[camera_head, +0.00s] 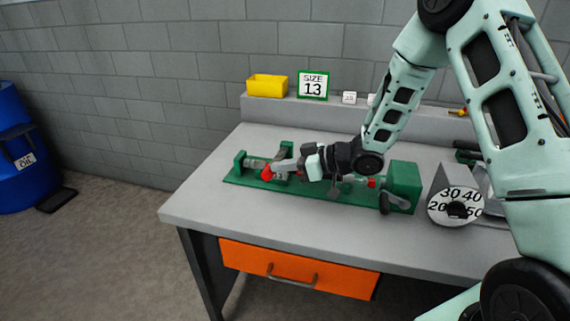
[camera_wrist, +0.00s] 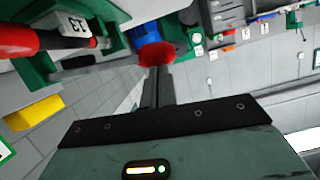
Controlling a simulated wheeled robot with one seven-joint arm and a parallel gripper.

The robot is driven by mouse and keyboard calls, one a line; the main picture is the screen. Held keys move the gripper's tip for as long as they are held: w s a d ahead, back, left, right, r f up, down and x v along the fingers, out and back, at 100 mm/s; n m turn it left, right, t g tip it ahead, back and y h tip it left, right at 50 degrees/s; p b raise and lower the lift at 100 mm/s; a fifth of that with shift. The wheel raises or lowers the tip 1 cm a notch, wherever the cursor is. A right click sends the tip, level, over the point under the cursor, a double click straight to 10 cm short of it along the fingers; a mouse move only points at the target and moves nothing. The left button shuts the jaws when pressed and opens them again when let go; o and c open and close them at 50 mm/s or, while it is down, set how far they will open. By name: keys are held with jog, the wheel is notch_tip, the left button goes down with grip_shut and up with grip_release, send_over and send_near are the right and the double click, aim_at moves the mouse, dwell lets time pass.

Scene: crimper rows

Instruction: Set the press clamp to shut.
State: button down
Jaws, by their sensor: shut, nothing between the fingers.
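The press is a green base (camera_head: 240,182) on the workbench, with green brackets, metal parts and a green block (camera_head: 404,178) at its right end. A red knob (camera_head: 267,172) stands at its left part. My gripper (camera_head: 281,169) is beside this knob, just right of it. In the wrist view my gripper's fingers (camera_wrist: 157,82) are shut and empty, pointing at a red round end (camera_wrist: 155,53); I cannot tell whether they touch it. A red rod (camera_wrist: 20,42) with a metal tip lies at upper left there. My wrist hides the press's middle, and I cannot tell the clamp's position.
A dial (camera_head: 455,207) stands to the right. An orange drawer (camera_head: 295,270) is under the bench. A blue barrel (camera_head: 12,150) stands at far left. The bench's front left is clear.

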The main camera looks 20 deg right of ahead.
jog(key=shift+s+a+f+b, duration=0.15)
jog(key=shift+f+b, duration=0.15)
jog(key=shift+f, duration=0.35)
jog(key=shift+s+f+b, duration=0.1)
jog(key=shift+f+b, duration=0.15)
jog(key=shift+f, duration=0.35)
jog(key=shift+f, duration=0.1)
